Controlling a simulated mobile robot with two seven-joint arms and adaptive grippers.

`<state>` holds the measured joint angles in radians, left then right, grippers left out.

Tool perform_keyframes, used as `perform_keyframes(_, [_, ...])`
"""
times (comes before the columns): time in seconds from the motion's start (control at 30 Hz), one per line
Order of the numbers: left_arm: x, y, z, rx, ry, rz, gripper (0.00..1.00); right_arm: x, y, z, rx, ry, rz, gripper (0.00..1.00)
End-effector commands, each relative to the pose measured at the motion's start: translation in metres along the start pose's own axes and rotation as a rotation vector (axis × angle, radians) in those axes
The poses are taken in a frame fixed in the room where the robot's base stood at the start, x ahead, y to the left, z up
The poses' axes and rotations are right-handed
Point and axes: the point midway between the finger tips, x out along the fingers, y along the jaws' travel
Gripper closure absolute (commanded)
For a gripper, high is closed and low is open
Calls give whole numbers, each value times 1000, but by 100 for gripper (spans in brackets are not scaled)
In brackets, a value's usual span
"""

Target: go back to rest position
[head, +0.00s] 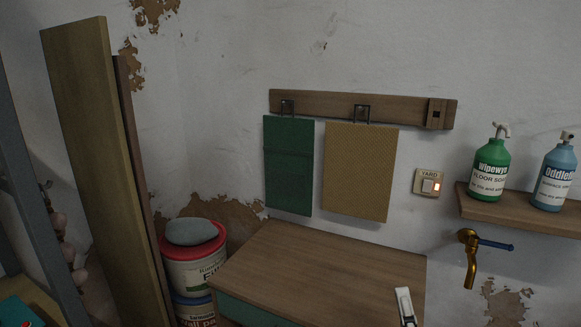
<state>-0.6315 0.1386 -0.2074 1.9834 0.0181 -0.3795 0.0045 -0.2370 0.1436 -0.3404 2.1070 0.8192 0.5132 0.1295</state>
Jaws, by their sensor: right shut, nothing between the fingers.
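Of my right gripper (404,296), only a small white and dark part shows, at the bottom edge of the head view. It is shut with nothing in it. It appears in front of the right part of the wooden tabletop (320,268); I cannot tell how high above it. The rest of my right arm is below the picture. My left gripper is not in view.
Green (288,165) and yellow (360,172) cloths hang from a wall rack (350,107). A lit switch (428,183), brass tap (470,258) and shelf (520,210) with two bottles are at right. Boards (100,150) and buckets (195,265) stand at left. The visible tabletop is bare.

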Motion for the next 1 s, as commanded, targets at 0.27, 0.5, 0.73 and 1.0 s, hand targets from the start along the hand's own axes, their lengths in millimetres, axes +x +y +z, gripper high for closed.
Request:
perform_keyframes(0.27, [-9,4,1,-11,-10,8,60,-129,117,86,-719,-549,201,100])
perform_keyframes(0.5, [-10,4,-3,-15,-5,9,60,-251,201,87,-1121,-945,341,100])
perform_keyframes(0.73, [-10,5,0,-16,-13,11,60,-310,231,72,-1285,-1127,400,100])
perform_keyframes(1.0, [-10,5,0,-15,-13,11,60,-314,234,70,-1300,-1142,404,100])
